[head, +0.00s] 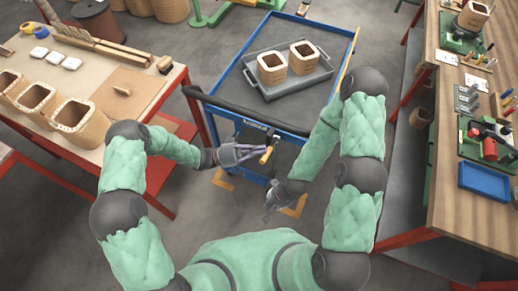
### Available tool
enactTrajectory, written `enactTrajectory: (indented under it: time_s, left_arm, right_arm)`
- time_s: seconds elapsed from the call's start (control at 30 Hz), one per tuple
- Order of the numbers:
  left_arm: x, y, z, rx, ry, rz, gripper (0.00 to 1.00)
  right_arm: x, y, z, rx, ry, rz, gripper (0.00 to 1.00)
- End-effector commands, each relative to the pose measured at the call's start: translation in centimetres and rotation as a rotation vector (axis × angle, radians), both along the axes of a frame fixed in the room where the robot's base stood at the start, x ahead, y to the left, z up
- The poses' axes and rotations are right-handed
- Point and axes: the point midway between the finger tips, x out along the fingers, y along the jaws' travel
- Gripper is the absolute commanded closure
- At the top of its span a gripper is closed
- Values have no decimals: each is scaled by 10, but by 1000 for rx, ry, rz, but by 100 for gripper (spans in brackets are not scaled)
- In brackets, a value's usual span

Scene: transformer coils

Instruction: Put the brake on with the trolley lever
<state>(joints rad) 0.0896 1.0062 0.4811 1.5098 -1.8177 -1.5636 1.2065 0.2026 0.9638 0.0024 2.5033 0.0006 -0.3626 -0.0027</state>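The blue trolley (341,72) stands ahead of me in the middle, with a dark push bar (235,108) along its near side. A yellow lever (265,157) shows at the near end, below the bar. My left gripper (262,151) points right, with its fingers at the lever. Whether they touch or grip it is too small to tell. My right gripper (271,212) hangs lower, near the trolley's near right leg, apart from the lever. It appears empty, but its finger opening is unclear.
A grey tray (310,84) on the trolley holds two coils (271,69) (304,57). A workbench (150,112) with several coils stands left. A wooden bench (449,190) with tools and a blue tray (484,182) stands right.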

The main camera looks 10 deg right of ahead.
Motion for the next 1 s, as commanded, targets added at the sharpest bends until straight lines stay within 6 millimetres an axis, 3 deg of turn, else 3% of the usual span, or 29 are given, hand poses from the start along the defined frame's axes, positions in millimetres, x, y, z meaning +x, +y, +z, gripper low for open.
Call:
enactTrajectory:
  time_s: [0.27, 0.7, 1.0]
  left_arm:
    - [2, 8, -3, -1, 0, 3, 100]
    - [14, 84, -27, 1, 0, 5, 100]
    - [19, 111, -36, 0, 0, 1, 100]
  right_arm:
    - [0, 0, 0, 0, 0, 0, 100]
    - [0, 0, 0, 0, 0, 0, 100]
    - [0, 0, 0, 0, 0, 0, 100]
